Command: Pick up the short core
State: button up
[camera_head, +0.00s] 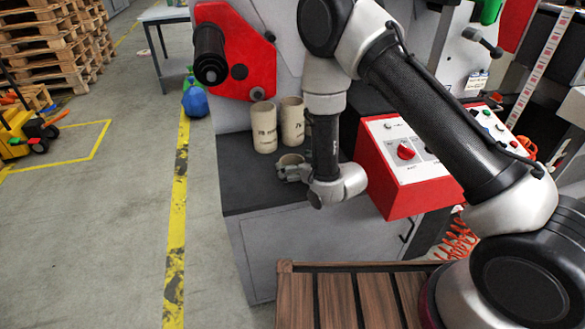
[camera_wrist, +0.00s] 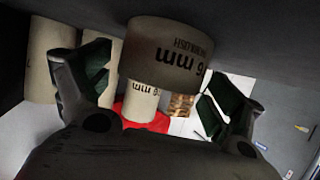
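The short core (camera_head: 291,159) is a beige cardboard ring standing on the dark machine table (camera_head: 245,193). In the wrist view the short core (camera_wrist: 166,52) is large, with dark "mm" print upside down. My gripper (camera_head: 286,172) is low over the table, close beside the core. In the wrist view my gripper (camera_wrist: 158,78) has its fingers apart, one on each side of the core. A gap seems to show at the left finger; contact on the right is unclear. Part of the core is hidden behind my gripper in the head view.
Two taller cores, one left (camera_head: 264,128) and one right (camera_head: 292,124), stand just behind. A red control box (camera_head: 405,165) is close on the right. A red plate with a black spindle (camera_head: 209,55) is above left. A slatted wooden surface (camera_head: 345,298) lies in front.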

jog(key=c, duration=0.6)
jog(key=shift+r, duration=0.1)
jog(key=shift+c, duration=0.2)
notch_tip(320, 180, up, 10)
